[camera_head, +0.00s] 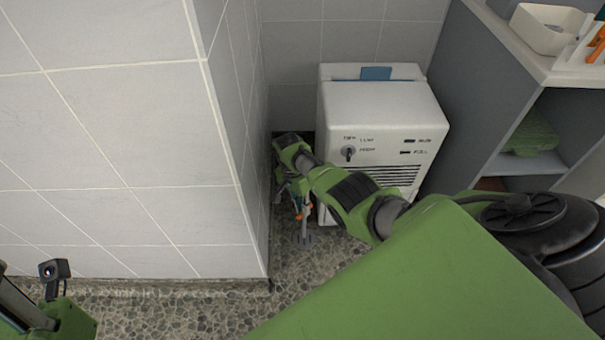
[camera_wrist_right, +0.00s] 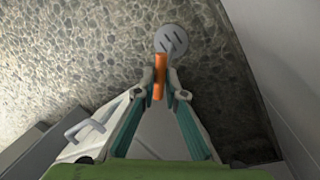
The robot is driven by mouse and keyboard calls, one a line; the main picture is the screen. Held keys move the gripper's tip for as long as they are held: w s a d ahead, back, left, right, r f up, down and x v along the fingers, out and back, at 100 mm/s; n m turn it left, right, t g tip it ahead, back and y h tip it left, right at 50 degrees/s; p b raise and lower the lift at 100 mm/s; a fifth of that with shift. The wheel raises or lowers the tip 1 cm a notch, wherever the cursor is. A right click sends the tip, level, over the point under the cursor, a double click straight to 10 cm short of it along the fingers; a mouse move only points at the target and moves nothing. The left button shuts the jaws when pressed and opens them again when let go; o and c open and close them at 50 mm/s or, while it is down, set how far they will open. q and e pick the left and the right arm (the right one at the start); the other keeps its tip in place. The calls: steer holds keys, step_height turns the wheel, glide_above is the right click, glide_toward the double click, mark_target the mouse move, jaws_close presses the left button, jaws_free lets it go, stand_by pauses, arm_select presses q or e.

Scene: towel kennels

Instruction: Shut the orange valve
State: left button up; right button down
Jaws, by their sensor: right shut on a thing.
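The orange valve handle (camera_wrist_right: 159,75) stands between the fingertips of my right gripper (camera_wrist_right: 162,84) in the right wrist view. The gripper is shut on the handle. In the head view the right gripper (camera_head: 298,200) reaches down into the narrow gap between the tiled wall and the white machine.
A white machine (camera_head: 375,112) with a dial stands right of my right gripper. A tiled wall corner (camera_head: 235,150) is close on the left. A grey round floor plate (camera_wrist_right: 171,39) lies on the pebbled floor. A grey shelf (camera_head: 490,75) stands at the right.

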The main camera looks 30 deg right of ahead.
steer(key=m, duration=0.4)
steer(key=shift+w+d+m+y, duration=0.1)
steer(key=shift+m+y, duration=0.2)
steer(key=shift+y, duration=0.1)
steer(key=shift+d+m+y+p, duration=0.1)
steer(key=shift+m+y+p, duration=0.35)
steer(key=shift+m, duration=2.05)
steer(key=c, duration=2.1)
jaws_free()
steer(key=shift+w+d+r, duration=0.15)
steer(key=shift+w+r, duration=0.1)
steer(key=shift+r, duration=0.45)
steer(key=v, duration=1)
steer(key=shift+s+r, duration=0.2)
steer(key=shift+r, duration=0.1)
